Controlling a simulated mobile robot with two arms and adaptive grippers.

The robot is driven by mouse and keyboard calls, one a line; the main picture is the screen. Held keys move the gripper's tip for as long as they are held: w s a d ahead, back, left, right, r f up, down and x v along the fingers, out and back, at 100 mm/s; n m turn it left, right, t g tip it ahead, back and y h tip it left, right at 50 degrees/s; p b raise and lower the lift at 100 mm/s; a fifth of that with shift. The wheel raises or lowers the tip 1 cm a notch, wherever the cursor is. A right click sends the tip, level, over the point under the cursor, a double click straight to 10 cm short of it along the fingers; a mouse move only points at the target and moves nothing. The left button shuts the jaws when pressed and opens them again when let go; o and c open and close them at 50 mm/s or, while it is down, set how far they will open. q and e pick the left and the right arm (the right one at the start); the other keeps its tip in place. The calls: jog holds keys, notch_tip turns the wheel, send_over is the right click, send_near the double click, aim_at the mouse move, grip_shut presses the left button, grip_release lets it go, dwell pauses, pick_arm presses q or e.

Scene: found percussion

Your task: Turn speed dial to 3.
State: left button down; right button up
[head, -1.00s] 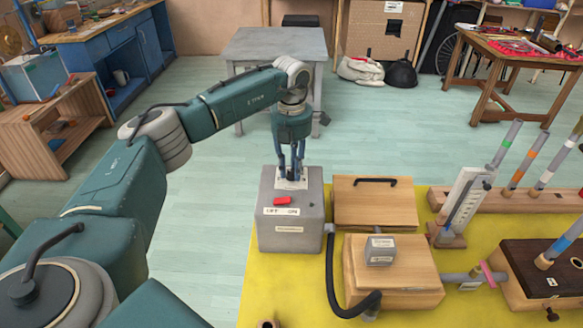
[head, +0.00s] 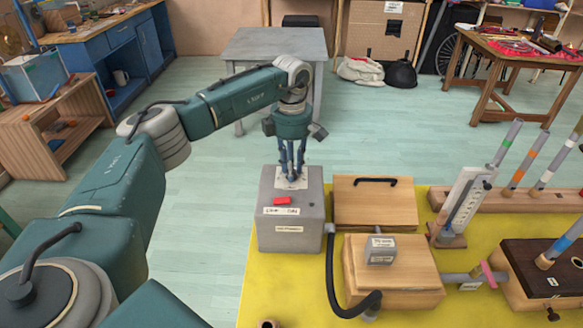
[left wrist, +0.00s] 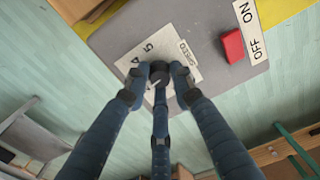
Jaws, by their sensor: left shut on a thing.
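The grey box (head: 290,235) stands at the left end of the yellow-topped table. Its white speed plate (left wrist: 185,52) shows in the left wrist view, with the word SPEED and the numbers 5 and 4 readable; other numbers are partly covered. The dark, round speed dial (left wrist: 160,69) sits on this plate. My left gripper (head: 291,178) points down onto the box top, its fingers closed around the dial. The fingers hide the dial in the head view and obscure its setting in the left wrist view. My right gripper is not in view.
A red switch (left wrist: 232,46) with an ON/OFF label lies close beside the plate. Another wooden box (head: 375,205) stands right of the grey box. Open floor lies behind.

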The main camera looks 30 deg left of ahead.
pick_arm(q)
jog(key=m, duration=0.4)
jog(key=shift+m, duration=0.8)
jog(key=c, duration=1.5)
grip_release()
jog(key=shift+o, duration=0.2)
jog(key=shift+r, duration=0.3)
notch_tip(320, 180, up, 12)
jog(key=shift+f, duration=0.25)
